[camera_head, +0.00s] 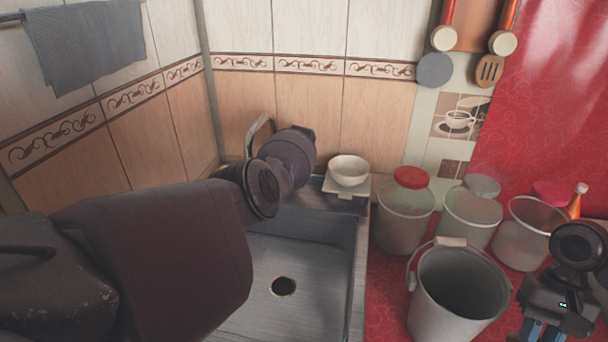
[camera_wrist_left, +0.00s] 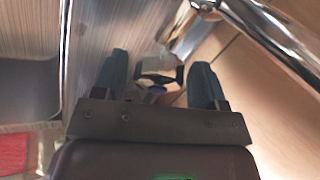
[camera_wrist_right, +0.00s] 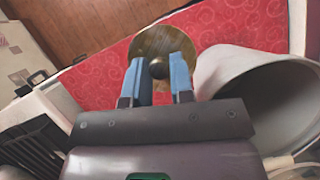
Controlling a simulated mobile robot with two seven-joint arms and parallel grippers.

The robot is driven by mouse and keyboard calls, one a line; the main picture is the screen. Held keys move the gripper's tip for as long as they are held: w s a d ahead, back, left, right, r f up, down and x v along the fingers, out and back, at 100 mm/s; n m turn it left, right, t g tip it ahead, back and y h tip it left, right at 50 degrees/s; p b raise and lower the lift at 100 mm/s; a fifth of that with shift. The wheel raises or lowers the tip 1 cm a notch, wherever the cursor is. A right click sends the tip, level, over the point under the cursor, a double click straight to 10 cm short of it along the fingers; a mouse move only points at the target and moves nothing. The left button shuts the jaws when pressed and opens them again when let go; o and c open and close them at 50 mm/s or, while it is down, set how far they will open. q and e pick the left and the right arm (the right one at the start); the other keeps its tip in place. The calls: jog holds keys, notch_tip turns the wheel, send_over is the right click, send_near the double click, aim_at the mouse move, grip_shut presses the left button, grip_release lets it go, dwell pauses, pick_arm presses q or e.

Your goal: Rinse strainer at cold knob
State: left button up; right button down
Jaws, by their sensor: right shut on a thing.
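My left gripper (camera_wrist_left: 160,80) is open, its two fingers wide apart. It is by the chrome faucet pipe (camera_wrist_left: 270,40), which also shows behind my left wrist in the head view (camera_head: 257,130). A small pale and dark object (camera_wrist_left: 158,72) shows between the fingers; I cannot tell whether it is the cold knob. My right gripper (camera_wrist_right: 158,66) is shut on the dark knob of a round brownish disc (camera_wrist_right: 150,42), above the red cloth. I cannot tell whether this disc is the strainer. In the head view the right fingertips are hidden.
The metal sink (camera_head: 330,240) has an open drain (camera_head: 283,287). A white bowl (camera_head: 348,169) stands at its back right corner. A grey bucket (camera_head: 455,290) stands right of the sink. Behind it are tubs, one with a red lid (camera_head: 411,177), and a bottle (camera_head: 577,200).

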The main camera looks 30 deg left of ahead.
pick_arm(q)
jog(key=c, duration=0.7)
jog(key=shift+n, duration=0.6)
pick_arm(e)
jog(key=shift+r, duration=0.3)
pick_arm(q)
jog(key=o, duration=0.9)
pick_arm(e)
jog(key=shift+t, duration=0.3)
notch_tip(320, 180, up, 7)
jog(key=p, duration=0.6)
jog(key=shift+w+r, duration=0.1)
jog(key=shift+r, duration=0.05)
jog(key=shift+r+p, duration=0.45)
jog(key=shift+p, duration=0.1)
pick_arm(q)
jog(key=shift+s+v, duration=0.1)
jog(key=shift+v, duration=2.9)
jog(key=shift+s+v, duration=0.15)
jog(key=shift+v, duration=2.8)
pick_arm(e)
jog(key=shift+r, duration=0.2)
